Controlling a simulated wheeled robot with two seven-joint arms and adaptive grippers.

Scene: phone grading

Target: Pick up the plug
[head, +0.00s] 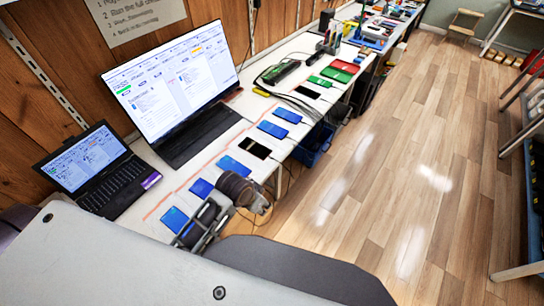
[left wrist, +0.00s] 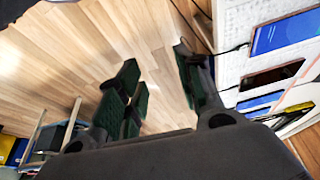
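My left gripper (head: 200,227) is a dark shape near the front edge of the white table in the head view. In the left wrist view its two dark fingers with green pads (left wrist: 158,75) stand apart, with only floor visible between them. I cannot make out a separate plug between the fingers. In the left wrist view a thin black cable (left wrist: 232,50) reaches the edge of a blue-screen phone (left wrist: 286,33), to the right of the fingers. Another cable reaches a dark-screen phone (left wrist: 272,76); any plug on these cables is too small to tell. My right gripper is not in view.
A laptop (head: 97,172) and a large monitor (head: 180,85) stand at the back left of the table. Several phones lie in a row along the table, among them a dark-screen one (head: 255,149). A blue bin (head: 315,145) is beside the table. The wooden floor (head: 400,150) is open.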

